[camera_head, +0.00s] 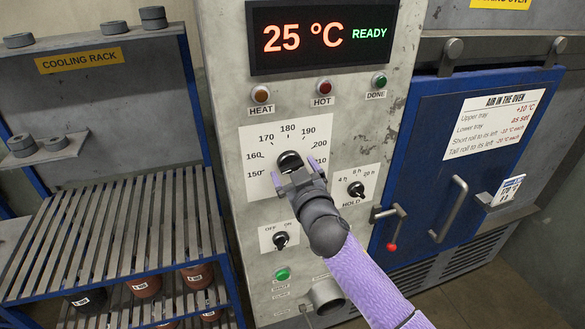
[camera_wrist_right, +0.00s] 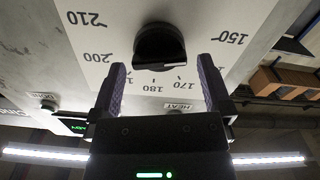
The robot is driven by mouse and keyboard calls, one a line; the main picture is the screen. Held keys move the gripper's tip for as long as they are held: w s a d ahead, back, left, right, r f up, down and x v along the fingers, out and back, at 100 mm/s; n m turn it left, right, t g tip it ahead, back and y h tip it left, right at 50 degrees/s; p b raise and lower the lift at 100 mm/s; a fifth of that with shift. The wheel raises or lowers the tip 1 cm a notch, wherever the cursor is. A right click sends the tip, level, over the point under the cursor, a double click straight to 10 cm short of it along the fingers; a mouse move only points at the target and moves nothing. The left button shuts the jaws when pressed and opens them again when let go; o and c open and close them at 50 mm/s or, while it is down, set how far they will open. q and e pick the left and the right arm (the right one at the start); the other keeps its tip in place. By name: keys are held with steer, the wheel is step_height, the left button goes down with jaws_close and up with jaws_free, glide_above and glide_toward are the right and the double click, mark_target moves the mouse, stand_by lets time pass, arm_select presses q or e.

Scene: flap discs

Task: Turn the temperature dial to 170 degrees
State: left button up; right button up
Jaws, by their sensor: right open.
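The temperature dial (camera_head: 290,161) is a black round knob on a white scale plate (camera_head: 256,143) marked from 150 to 210. Its pointer direction is hard to tell in the head view. My right gripper (camera_head: 296,173) is open in front of the dial, with its purple fingers spread below and to the sides of it. The right wrist view shows the scale upside down, with the dial (camera_wrist_right: 160,46) just beyond and between the open fingertips (camera_wrist_right: 159,66). The knob looks clear of both fingers there. My left gripper is not in view.
The display (camera_head: 322,36) reads 25 °C READY. A hold dial (camera_head: 356,188) sits right of the gripper and an off/on switch (camera_head: 280,239) below left. The blue oven door (camera_head: 465,130) with handles is at right. A slatted cooling rack (camera_head: 120,225) stands at left.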

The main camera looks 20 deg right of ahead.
steer(key=shift+w, duration=0.2)
steer(key=c, duration=1.1)
steer(key=shift+c, duration=0.2)
